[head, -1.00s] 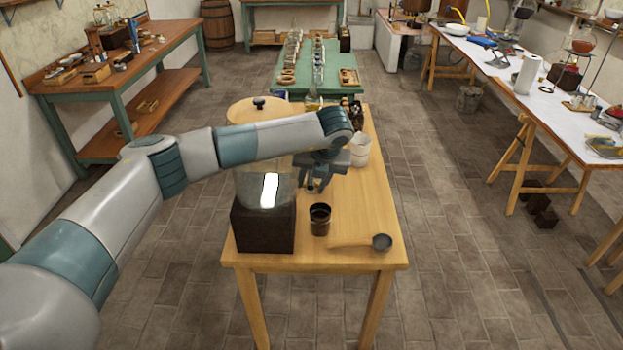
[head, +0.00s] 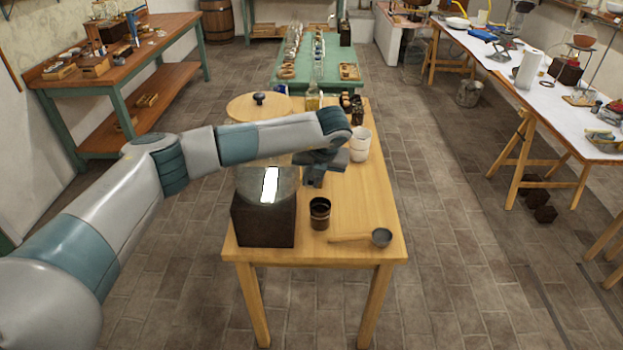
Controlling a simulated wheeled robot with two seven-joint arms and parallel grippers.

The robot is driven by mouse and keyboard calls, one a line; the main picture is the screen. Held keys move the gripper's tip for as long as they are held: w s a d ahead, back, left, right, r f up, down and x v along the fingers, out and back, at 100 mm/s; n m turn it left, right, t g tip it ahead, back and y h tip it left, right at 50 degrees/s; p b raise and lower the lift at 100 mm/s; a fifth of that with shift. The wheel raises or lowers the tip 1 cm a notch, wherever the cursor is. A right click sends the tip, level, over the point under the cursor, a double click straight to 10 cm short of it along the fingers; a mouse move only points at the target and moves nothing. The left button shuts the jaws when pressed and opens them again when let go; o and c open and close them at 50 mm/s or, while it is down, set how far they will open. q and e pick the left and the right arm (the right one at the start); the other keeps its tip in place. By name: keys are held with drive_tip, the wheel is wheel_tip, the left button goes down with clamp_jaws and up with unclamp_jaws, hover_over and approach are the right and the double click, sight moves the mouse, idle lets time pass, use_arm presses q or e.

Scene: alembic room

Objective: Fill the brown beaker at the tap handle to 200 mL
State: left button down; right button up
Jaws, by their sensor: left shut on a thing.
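The brown beaker (head: 320,213) stands upright on the wooden table, just right of the dark block under the glass vessel (head: 266,186). I cannot read the level of anything in it. My left gripper (head: 313,180) is above and behind the beaker, close to the right side of the vessel, apart from the beaker. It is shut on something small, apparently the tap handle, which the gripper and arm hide. My left arm crosses in front of the vessel's upper part. My right gripper is not in view.
A dark ladle (head: 381,238) lies at the table's front right. The right front tabletop (head: 370,205) is mostly clear.

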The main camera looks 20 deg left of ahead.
use_arm(q)
drive_tip(key=shift+w+d+n+g+y+b, duration=0.2)
drive_tip(key=shift+d+n+b, duration=0.1)
drive_tip(key=shift+n+b, duration=0.3)
drive_tip(key=shift+w+d+n+g+y+b, duration=0.1)
drive_tip(key=shift+d+n+g+y+b, duration=0.15)
drive_tip(key=shift+n+b, duration=0.3)
drive_tip(key=shift+s+a+m+t+h+b, duration=0.15)
drive_tip(key=shift+a+m+t+h+b, duration=0.2)
drive_tip(key=shift+m, duration=0.3)
drive_tip(key=shift+s+a+m+t+h+b, duration=0.1)
drive_tip(key=shift+a+m+b, duration=0.15)
drive_tip(key=shift+m+b, duration=0.3)
